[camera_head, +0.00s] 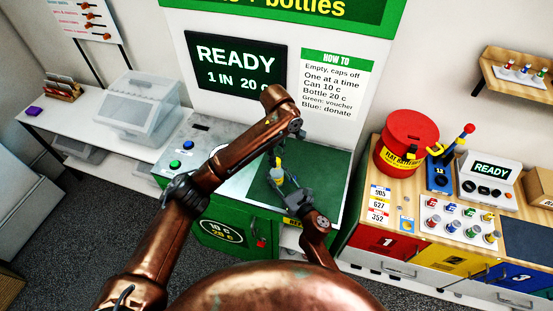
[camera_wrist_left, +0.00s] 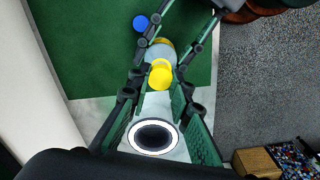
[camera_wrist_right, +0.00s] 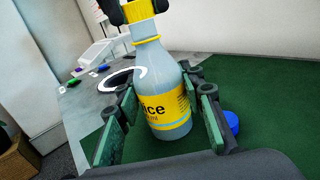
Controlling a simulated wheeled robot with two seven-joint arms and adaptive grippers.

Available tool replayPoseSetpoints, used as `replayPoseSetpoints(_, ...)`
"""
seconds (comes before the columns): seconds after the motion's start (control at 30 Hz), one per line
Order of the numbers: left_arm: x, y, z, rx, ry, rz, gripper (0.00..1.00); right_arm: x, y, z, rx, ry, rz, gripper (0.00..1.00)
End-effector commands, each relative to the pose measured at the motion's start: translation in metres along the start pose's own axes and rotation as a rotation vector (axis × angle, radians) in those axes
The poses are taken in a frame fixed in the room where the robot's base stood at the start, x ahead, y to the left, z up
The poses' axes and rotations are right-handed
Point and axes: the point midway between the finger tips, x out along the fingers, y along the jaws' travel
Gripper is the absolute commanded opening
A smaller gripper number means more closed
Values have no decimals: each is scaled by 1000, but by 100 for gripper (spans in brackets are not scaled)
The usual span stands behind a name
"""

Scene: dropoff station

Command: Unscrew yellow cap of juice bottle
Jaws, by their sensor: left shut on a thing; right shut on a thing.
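The juice bottle, pale with a yellow label (camera_wrist_right: 166,106), stands upright between the fingers of my right gripper (camera_wrist_right: 160,112), which is shut on it. The bottle also shows small in the head view (camera_head: 278,178). Its yellow cap (camera_wrist_right: 140,11) is at the top of the right wrist view, between the dark fingertips of my left gripper, which is shut on it from above. In the left wrist view the yellow cap (camera_wrist_left: 160,77) sits between the left gripper's fingertips (camera_wrist_left: 159,84). Pale neck shows between cap and a yellow neck ring; I cannot tell whether the cap is loose.
A blue cap-like disc (camera_wrist_right: 231,122) lies on the green mat (camera_wrist_left: 80,50) beside the bottle. A round opening with a lit white ring (camera_wrist_left: 178,139) is in the grey counter near it. The red bin (camera_head: 408,140) stands on the table at right.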

Motion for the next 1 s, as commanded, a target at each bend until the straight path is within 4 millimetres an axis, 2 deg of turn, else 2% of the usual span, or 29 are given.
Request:
replayPoseSetpoints(0.3,-11,0,0,1,1,0,0,0,0,-1,0,2,-1,0)
replayPoseSetpoints(0.67,-12,0,0,1,0,-1,0,0,0,-1,0,2,-1,0)
replayPoseSetpoints(1.0,-47,0,-1,1,1,0,0,0,0,-1,0,2,-1,0)
